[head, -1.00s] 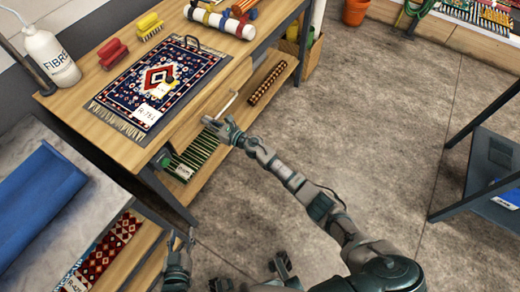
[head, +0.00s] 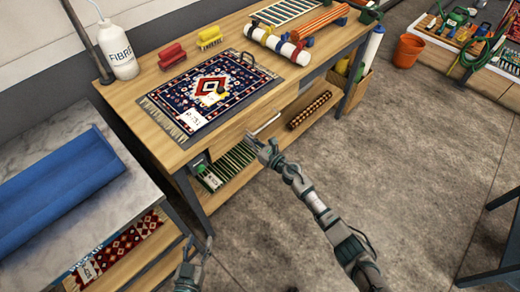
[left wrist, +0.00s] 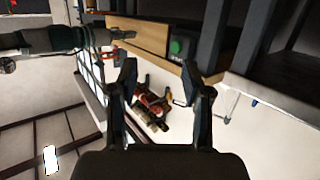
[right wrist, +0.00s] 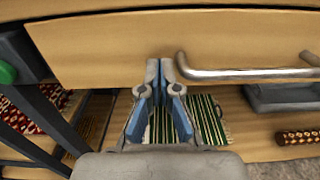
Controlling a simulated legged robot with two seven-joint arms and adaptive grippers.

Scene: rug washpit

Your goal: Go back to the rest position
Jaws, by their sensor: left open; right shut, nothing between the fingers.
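My left gripper (head: 193,252) is open and empty, low in the head view beside the marble-topped bench. Its two dark fingers (left wrist: 160,75) stand apart in the left wrist view. My right gripper (head: 260,148) is in front of the wooden workbench, near its drawer handle (head: 266,124). In the right wrist view its fingertips (right wrist: 160,68) are together with nothing between them. They are left of the metal handle (right wrist: 245,73), not around it, before the drawer front (right wrist: 100,50).
The workbench (head: 150,110) carries a patterned rug (head: 185,105), a white bottle (head: 118,50) and brushes (head: 172,54). Its lower shelf holds a striped green rug (head: 235,160) and a rolled rug (head: 310,110).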

